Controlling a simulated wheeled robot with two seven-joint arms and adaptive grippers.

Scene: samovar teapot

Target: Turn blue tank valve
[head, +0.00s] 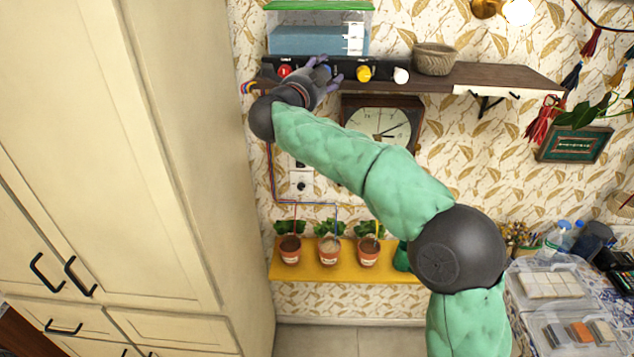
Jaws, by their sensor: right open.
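A black panel (345,72) with coloured valve knobs sits along the front of a dark wooden shelf, below a clear water tank (318,38) with a green lid. A red knob (285,71), a yellow knob (363,73) and a white knob (401,76) show on it. The blue valve (325,69) is mostly hidden behind my right gripper (325,76). The gripper's fingers are open and lie around the blue valve's place, between the red and yellow knobs. I cannot tell whether they touch it. My left gripper is out of view.
A woven bowl (435,59) stands on the shelf (490,78) to the right. A clock (381,125) hangs below it. Potted plants (329,249) stand on a yellow shelf (400,272). A tall cream cabinet (130,150) stands close on the left.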

